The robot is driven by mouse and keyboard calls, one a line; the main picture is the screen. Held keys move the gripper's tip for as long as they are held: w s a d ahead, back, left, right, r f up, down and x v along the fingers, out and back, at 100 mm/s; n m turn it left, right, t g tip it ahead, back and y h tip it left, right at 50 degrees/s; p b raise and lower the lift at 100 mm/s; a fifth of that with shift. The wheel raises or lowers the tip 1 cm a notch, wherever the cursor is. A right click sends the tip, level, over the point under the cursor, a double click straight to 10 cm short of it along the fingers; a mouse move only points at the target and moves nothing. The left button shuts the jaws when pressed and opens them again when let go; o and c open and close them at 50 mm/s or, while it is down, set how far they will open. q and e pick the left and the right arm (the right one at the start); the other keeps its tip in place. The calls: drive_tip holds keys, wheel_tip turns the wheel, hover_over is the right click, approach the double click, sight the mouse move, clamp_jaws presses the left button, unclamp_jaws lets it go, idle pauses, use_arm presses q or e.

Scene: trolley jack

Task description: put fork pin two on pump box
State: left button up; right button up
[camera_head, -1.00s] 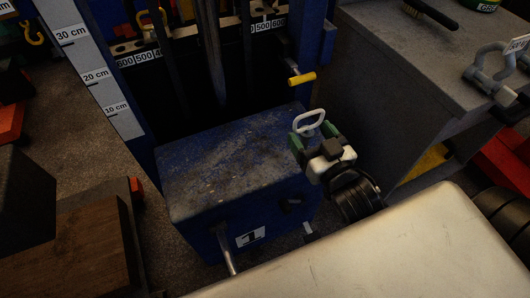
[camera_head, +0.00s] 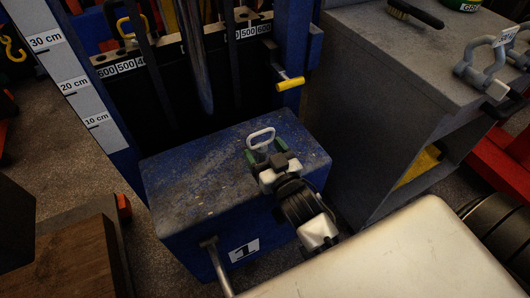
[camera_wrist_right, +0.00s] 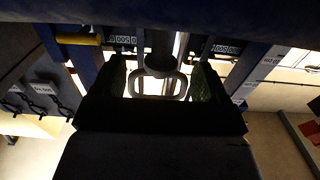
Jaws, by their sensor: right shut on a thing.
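The pump box (camera_head: 205,185) is a worn blue box with a "1" label on its front, at the centre of the head view. My right gripper (camera_head: 264,152) is over the right part of its top. It is shut on a fork pin with a pale loop handle (camera_head: 261,138). In the right wrist view the loop (camera_wrist_right: 162,84) shows between the dark fingers. The pin's lower part is hidden, so I cannot tell whether it touches the box, nor read a number on it. My left gripper is not in view.
Blue posts and a yellow-handled pin (camera_head: 290,84) rise behind the box. A grey bench (camera_head: 375,60) with shackles (camera_head: 484,68) and a brush (camera_head: 415,14) stands to the right. A wooden block (camera_head: 75,262) lies at the lower left. Much of the box top is bare.

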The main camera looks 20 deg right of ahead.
drive_tip(key=shift+f, duration=0.1)
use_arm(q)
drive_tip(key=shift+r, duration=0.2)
use_arm(e)
drive_tip(key=o, duration=1)
drive_tip(key=s, duration=1.2)
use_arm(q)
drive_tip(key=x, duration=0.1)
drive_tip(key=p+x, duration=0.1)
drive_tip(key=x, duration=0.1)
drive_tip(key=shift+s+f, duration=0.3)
use_arm(e)
drive_tip(key=s+f+g, duration=0.2)
drive_tip(key=f+g, duration=0.3)
drive_tip(key=f, duration=0.1)
drive_tip(key=s+f+n+g, duration=0.1)
drive_tip(key=s+f+g, duration=0.1)
drive_tip(key=f+g, duration=0.3)
drive_tip(key=s+f+g, duration=0.3)
drive_tip(key=f+g, duration=0.2)
drive_tip(key=f, duration=0.2)
drive_tip(key=shift+s+d+f+n, duration=0.1)
drive_tip(key=shift+d+f+n, duration=0.1)
drive_tip(key=shift+d+n, duration=0.15)
